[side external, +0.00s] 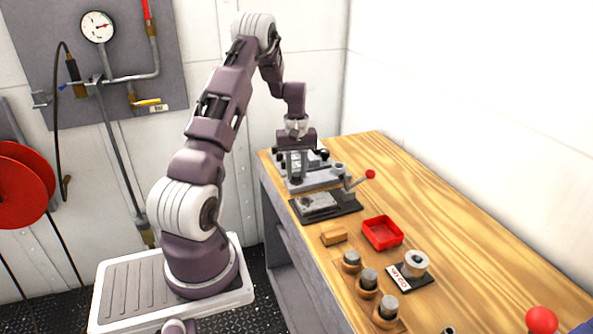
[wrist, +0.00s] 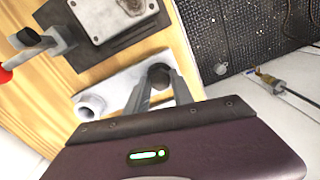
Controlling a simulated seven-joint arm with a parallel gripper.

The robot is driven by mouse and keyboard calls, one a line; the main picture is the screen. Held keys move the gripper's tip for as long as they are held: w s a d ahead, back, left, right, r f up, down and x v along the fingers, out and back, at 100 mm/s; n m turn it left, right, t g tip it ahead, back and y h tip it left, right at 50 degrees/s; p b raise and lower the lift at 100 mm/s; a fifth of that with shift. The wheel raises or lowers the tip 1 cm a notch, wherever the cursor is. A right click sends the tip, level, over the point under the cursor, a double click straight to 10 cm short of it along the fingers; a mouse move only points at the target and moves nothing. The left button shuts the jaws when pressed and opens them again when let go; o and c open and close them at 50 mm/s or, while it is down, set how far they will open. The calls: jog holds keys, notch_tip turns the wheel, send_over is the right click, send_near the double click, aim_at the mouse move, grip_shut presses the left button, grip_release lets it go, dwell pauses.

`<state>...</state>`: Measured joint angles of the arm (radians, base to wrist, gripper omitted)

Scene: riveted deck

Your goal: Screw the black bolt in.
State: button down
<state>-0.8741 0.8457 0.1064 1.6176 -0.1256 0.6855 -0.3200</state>
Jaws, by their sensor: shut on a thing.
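My gripper (side external: 293,174) points down over a grey metal fixture (side external: 310,181) at the far end of the wooden bench. In the wrist view, the fingers of my gripper (wrist: 159,84) are closed around the dark round head of the black bolt (wrist: 160,72). The bolt's shank is hidden, so I cannot tell how deep it sits. The grey fixture also shows in the wrist view (wrist: 120,82), with a round light-grey boss (wrist: 89,106) beside the fingers. Other black knobs (side external: 323,154) show at the fixture in the side view.
A clamp with a red knob (side external: 370,174) stands by a grey plate (side external: 319,202) near the fixture. Nearer are a red tray (side external: 382,233), a wooden block (side external: 334,236), several metal cylinders in wooden holders (side external: 368,279) and a spool-like part (side external: 415,262).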

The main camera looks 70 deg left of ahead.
jog(key=m, duration=0.5)
jog(key=shift+r+m, duration=0.1)
jog(key=shift+m, duration=0.2)
jog(key=m, duration=1)
jog(key=shift+m, duration=0.4)
jog(key=m, duration=0.5)
jog(key=shift+a+m, duration=0.1)
jog(key=shift+m, duration=0.2)
jog(key=m, duration=0.9)
jog(key=shift+w+m, duration=0.1)
jog(key=shift+m, duration=0.3)
jog(key=m, duration=1)
jog(key=shift+m, duration=0.3)
